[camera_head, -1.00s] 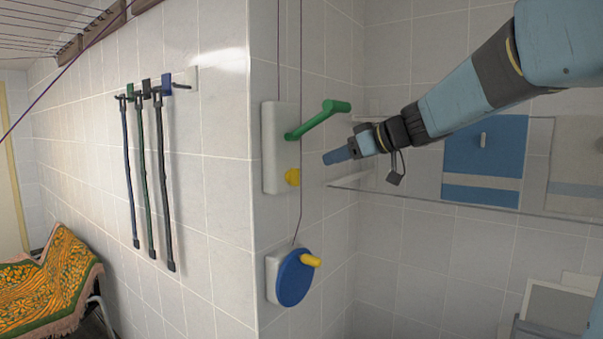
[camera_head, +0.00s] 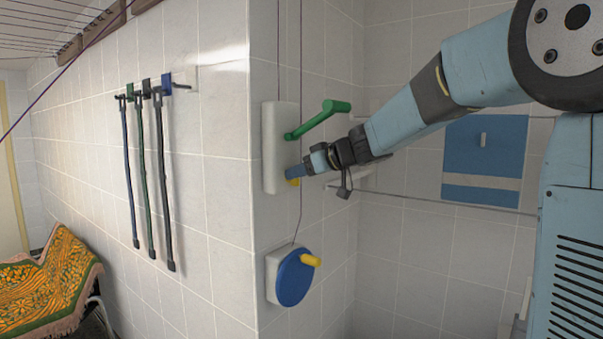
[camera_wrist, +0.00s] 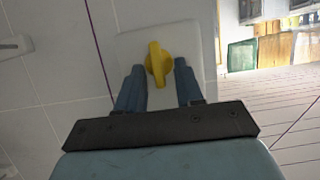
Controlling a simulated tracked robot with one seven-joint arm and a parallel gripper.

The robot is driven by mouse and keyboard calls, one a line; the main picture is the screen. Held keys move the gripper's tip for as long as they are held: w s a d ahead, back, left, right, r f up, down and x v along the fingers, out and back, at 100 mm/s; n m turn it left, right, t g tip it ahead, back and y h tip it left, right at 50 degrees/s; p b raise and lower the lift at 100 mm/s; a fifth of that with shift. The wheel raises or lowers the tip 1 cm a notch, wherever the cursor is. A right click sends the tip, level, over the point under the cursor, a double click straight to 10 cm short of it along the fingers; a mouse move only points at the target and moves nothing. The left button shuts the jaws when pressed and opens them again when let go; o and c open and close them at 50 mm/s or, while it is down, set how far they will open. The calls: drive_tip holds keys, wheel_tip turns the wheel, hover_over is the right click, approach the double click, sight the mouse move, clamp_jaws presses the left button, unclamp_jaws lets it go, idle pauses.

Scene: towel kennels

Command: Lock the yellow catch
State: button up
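The yellow catch (camera_wrist: 158,64) is a small knob on a white wall plate (camera_head: 272,150). In the wrist view its raised grip runs roughly up and down the picture. In the head view the catch (camera_head: 294,182) is mostly hidden behind my fingertips. My gripper (camera_wrist: 160,75) is open, with one blue finger to each side of the catch and a visible gap to each. I cannot tell how far the fingertips stand from the plate. A green lever (camera_head: 320,118) sticks out of the same plate above the catch.
A blue disc with a yellow handle (camera_head: 294,277) is on the wall below, with a cord rising from it. Several dark straps (camera_head: 142,180) hang on the left wall. A patterned cloth (camera_head: 50,280) covers a seat at lower left.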

clamp_jaws()
drive_tip(key=shift+d, duration=0.1)
idle(0.3)
drive_tip(key=shift+w+d+f+m+g+y, duration=0.3)
drive_tip(key=shift+m+g+y, duration=0.6)
drive_tip(key=shift+m, duration=1.35)
drive_tip(key=shift+w+a+f+m+g+y, duration=0.1)
drive_tip(key=shift+f+m+g+y, duration=0.25)
drive_tip(key=shift+m+y, duration=1.4)
drive_tip(key=shift+w+d+f+m+g+y, duration=0.3)
drive_tip(key=shift+m+g+y, duration=0.35)
drive_tip(key=shift+m, duration=2.05)
drive_tip(key=shift+s+a, duration=0.1)
